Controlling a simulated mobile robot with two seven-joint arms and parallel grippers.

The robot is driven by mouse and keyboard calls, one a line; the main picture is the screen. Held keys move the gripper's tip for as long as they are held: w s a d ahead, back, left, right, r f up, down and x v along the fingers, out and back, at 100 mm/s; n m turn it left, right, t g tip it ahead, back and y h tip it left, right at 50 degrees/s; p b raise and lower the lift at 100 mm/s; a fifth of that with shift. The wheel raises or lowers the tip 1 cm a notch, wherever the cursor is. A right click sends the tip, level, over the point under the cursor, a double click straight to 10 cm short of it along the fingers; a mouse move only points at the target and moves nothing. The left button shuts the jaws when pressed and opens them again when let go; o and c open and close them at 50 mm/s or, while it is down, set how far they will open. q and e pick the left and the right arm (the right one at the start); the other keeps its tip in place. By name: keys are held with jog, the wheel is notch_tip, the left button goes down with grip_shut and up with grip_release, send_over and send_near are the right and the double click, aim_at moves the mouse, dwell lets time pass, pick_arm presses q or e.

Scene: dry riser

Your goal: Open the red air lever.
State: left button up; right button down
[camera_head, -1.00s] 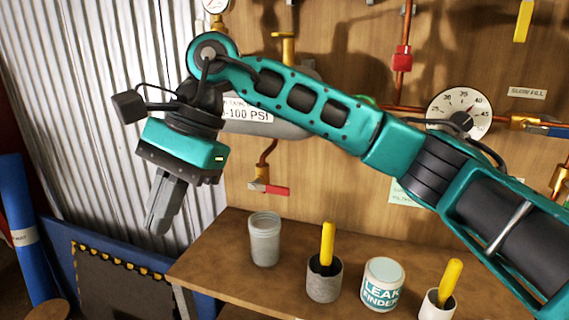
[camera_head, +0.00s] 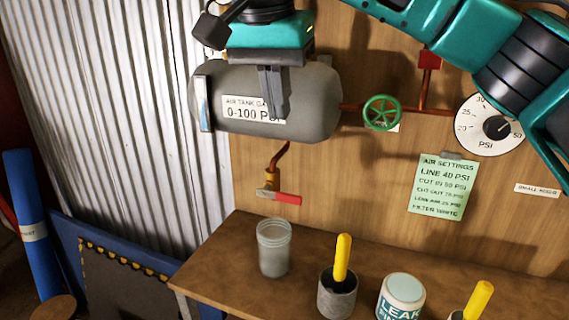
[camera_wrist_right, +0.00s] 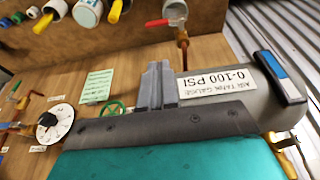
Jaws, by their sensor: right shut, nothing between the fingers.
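A red lever (camera_head: 280,196) sits on a small brass valve at the end of a copper pipe below the grey air tank (camera_head: 318,90). The lever lies roughly level, its red end pointing right. In the right wrist view the red lever (camera_wrist_right: 157,22) shows near the top, beyond my fingertips. My right gripper (camera_head: 275,110) points down in front of the tank and its pressure label, above the lever and apart from it. Its fingers are together and empty; they also show in the right wrist view (camera_wrist_right: 157,66). My left gripper is not in view.
A wooden bench (camera_head: 222,265) stands below the lever, with a glass jar (camera_head: 274,250), a grey pot with a yellow handle (camera_head: 338,292) and a leak finder tub (camera_head: 402,297). A green wheel (camera_head: 382,112) and a gauge (camera_head: 488,124) are to the right.

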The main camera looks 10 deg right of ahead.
aim_at(282, 194)
jog(key=s+x, duration=0.1)
jog(key=x, duration=1.2)
jog(key=shift+a+f+b, duration=0.3)
jog(key=shift+f, duration=0.3)
jog(key=shift+w, duration=0.1)
